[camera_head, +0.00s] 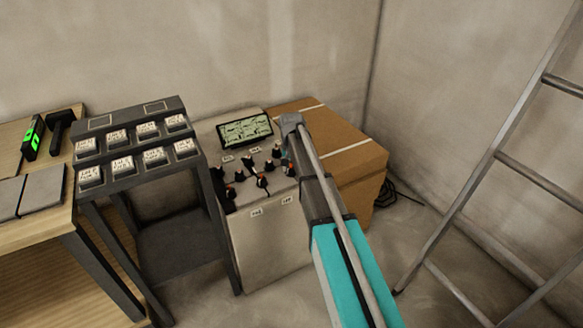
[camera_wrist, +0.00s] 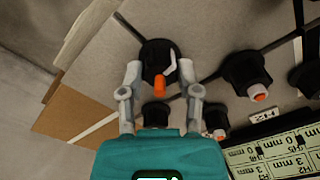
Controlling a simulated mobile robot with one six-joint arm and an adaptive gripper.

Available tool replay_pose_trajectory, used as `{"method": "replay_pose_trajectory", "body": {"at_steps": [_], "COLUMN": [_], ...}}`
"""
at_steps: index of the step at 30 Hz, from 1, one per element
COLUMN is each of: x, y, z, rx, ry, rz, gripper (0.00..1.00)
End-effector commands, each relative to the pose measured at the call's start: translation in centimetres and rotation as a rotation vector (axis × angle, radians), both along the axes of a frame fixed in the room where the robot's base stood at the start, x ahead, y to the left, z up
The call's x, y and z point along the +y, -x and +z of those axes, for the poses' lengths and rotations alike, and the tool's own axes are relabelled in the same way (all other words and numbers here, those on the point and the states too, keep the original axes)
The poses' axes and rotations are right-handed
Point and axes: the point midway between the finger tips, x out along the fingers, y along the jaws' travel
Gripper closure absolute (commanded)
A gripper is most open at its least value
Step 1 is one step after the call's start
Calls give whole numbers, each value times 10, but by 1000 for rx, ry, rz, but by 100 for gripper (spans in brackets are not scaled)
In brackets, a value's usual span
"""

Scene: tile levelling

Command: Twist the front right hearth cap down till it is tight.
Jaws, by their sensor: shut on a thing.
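The front right hearth cap (camera_wrist: 153,50) is black with a grey-white piece and an orange tip; in the wrist view it stands near the hearth's edge. My gripper (camera_wrist: 160,72) has one grey finger on each side of it and is shut on it. How tight the cap sits cannot be told. The pale hearth top (camera_wrist: 215,30) has dark joint lines, one crossing at the held cap. In the head view the hearth (camera_head: 265,245) stands beside a cardboard box, and my arm hides most of the gripper and the held cap.
Other black caps (camera_wrist: 245,75) stand close by, several with orange or white tips. A lit screen (camera_head: 245,130) lies at the back of the hearth. A cardboard box (camera_head: 345,155) is to its right, a rack of labelled pieces (camera_head: 137,135) to its left, a ladder (camera_head: 500,160) far right.

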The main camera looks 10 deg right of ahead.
Motion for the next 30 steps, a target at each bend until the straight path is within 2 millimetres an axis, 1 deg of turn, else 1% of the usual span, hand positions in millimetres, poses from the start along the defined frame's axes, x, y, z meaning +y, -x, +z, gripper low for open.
{"method": "replay_pose_trajectory", "body": {"at_steps": [5, 21, 30], "x": [0, 1, 1], "y": [0, 0, 0], "z": [0, 0, 0], "rx": [-1, -1, -1], "ry": [1, 0, 0], "rz": [76, 420, 491], "gripper": [100, 100, 100]}}
